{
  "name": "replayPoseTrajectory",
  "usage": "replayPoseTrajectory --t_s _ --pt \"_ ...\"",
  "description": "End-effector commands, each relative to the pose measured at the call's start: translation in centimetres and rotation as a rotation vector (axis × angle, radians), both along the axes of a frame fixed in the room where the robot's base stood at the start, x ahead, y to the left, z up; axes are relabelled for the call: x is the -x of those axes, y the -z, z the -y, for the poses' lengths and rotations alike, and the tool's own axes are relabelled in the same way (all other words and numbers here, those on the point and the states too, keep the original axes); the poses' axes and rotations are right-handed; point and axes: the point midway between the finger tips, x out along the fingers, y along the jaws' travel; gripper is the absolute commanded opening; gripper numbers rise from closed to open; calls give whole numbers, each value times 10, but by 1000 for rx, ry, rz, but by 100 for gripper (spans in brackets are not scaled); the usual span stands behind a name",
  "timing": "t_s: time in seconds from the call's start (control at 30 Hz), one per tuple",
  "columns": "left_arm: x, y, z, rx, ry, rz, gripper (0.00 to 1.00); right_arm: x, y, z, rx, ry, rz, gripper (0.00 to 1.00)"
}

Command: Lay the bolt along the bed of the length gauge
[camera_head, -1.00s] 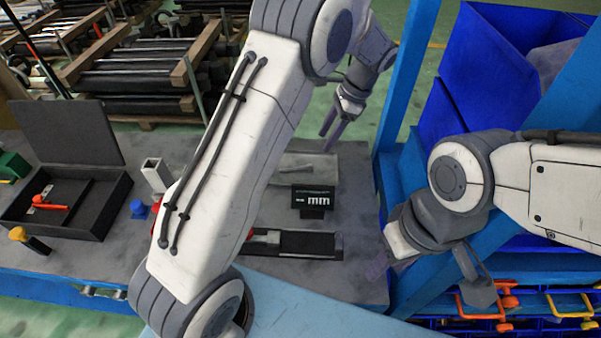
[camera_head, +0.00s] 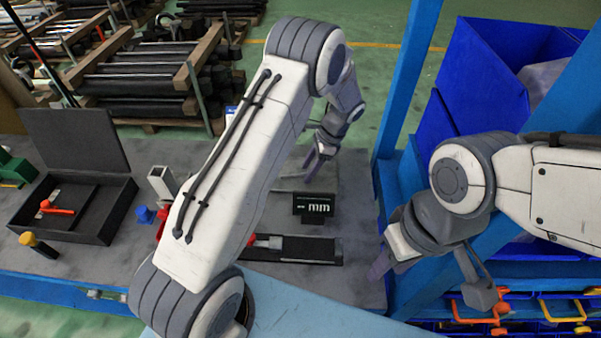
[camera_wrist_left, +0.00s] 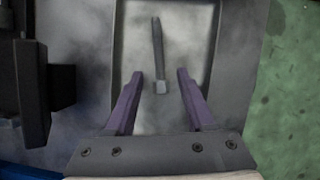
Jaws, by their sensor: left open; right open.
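The bolt (camera_wrist_left: 158,50) lies in a shallow pale tray (camera_wrist_left: 200,20) in the left wrist view, its head toward me and its shank pointing away. My left gripper (camera_wrist_left: 160,78) is open, with its purple fingers on either side of the bolt's head in that view; the height between them is unclear. In the head view my left gripper (camera_head: 316,162) is over the back of the bench, and my arm hides part of the tray. The length gauge has a long dark bed (camera_head: 300,249) and a display (camera_head: 315,206) marked mm behind it. My right gripper (camera_head: 380,265) is open and empty beside the bench.
An open black case (camera_head: 100,222) with a red-orange tool stands at the left. A silver block (camera_head: 161,182), a blue knob (camera_head: 144,214) and a yellow-topped peg (camera_head: 30,240) stand near it. A blue post (camera_head: 408,90) and blue bins (camera_head: 470,95) bound the right side.

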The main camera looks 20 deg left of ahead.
Motion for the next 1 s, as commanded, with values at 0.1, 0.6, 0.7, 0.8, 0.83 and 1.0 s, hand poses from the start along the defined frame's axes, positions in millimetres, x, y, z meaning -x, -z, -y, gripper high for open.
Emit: replayPoseTrajectory --t_s 0.1,0.6,0.7,0.8,0.83,1.0 --pt "0 1 0 0 0 0 54 0 0 0 0 0 0 44" --pt "0 0 0 0 0 0 0 0 0 0 0 0 0 44" --pt "0 0 0 0 0 0 0 0 0 0 0 0 0 44" --pt "0 0 0 0 0 0 0 0 0 0 0 0 0 44" --pt "0 0 0 0 0 0 0 0 0 0 0 0 0 44" --pt "0 0 0 0 0 0 0 0 0 0 0 0 0 44"
